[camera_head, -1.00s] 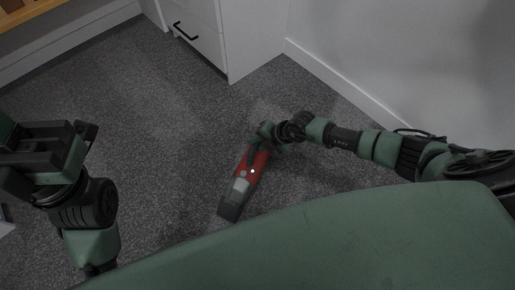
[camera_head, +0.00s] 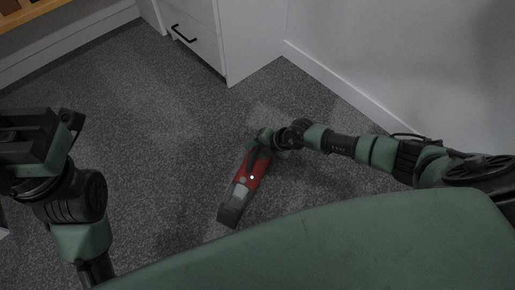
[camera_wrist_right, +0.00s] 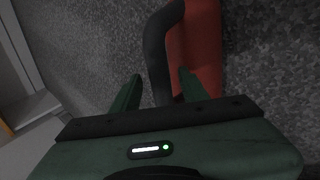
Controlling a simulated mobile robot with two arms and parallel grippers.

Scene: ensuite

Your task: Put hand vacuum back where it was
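The hand vacuum (camera_head: 256,172) is red with a dark handle and a grey and black nose. It hangs in front of my body over the carpet, its nose pointing down and slightly left in the head view. My right gripper (camera_head: 264,142) is at its handle end. In the right wrist view the two fingers (camera_wrist_right: 160,82) stand either side of the black handle (camera_wrist_right: 157,50), with the red body (camera_wrist_right: 202,50) just right of it. The gripper looks shut on the handle, though finger contact is partly hidden. My left gripper (camera_head: 72,122) is at the left, away from the vacuum; its jaw opening is unclear.
A white wall with a skirting board (camera_head: 330,72) runs along the right. A wooden-topped shelf (camera_head: 35,15) is at the upper left. The grey carpet (camera_head: 150,120) between is clear.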

